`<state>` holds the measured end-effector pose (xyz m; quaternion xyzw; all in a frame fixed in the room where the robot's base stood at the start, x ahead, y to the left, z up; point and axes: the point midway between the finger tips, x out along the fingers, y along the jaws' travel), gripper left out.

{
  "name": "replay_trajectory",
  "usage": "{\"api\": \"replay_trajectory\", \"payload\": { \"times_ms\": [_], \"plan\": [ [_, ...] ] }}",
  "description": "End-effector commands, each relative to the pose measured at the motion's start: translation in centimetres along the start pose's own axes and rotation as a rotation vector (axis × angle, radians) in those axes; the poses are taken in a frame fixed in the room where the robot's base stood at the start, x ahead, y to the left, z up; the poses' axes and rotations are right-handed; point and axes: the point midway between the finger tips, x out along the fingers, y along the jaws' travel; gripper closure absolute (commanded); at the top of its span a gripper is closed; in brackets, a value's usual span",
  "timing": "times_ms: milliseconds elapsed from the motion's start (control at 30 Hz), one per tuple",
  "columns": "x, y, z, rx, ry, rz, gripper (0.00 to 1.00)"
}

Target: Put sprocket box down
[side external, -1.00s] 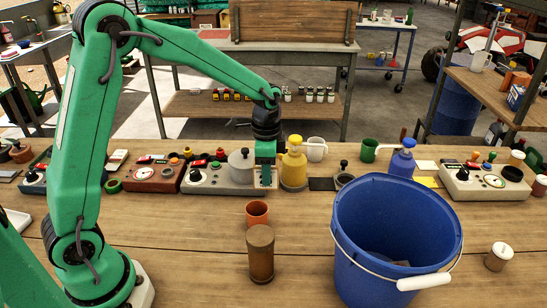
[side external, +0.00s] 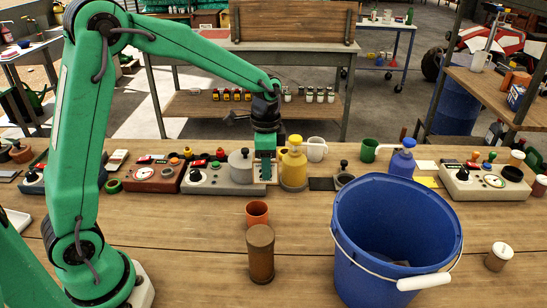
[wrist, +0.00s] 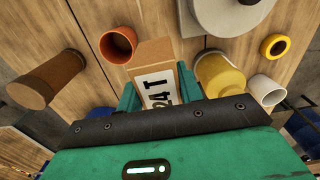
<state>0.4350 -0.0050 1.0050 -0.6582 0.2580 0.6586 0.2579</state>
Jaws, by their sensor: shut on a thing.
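The sprocket box (wrist: 151,55) is a tan cardboard box with a white label reading "24T". In the wrist view it sits between the green fingers of my gripper (wrist: 156,92), which is shut on it. In the side view my gripper (side external: 265,174) points down at the back of the bench, between a grey control panel (side external: 215,181) and a yellow pump bottle (side external: 293,170). The box is mostly hidden there by the fingers. I cannot tell whether it touches the bench.
An orange cup (side external: 257,213) and a brown cylinder (side external: 261,262) stand in front of my gripper. A large blue bucket (side external: 390,235) is at the right. A white mug (side external: 316,149) stands behind the yellow bottle. Bare bench lies left of the cup.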

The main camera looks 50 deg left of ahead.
Motion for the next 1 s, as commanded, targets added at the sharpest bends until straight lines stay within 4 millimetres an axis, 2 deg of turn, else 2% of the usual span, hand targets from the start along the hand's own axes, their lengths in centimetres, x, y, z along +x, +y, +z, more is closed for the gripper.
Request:
{"api": "replay_trajectory", "payload": {
  "times_ms": [267, 700, 1000],
  "plan": [
    [-1.9, 0.3, 0.6, -0.189, 0.003, -0.002, 0.94],
    [-5.9, 1.4, 2.2, -0.624, 0.003, -0.001, 0.94],
    [-6.9, 1.8, 2.6, -0.745, 0.001, 0.0, 0.94]
  ]
}}
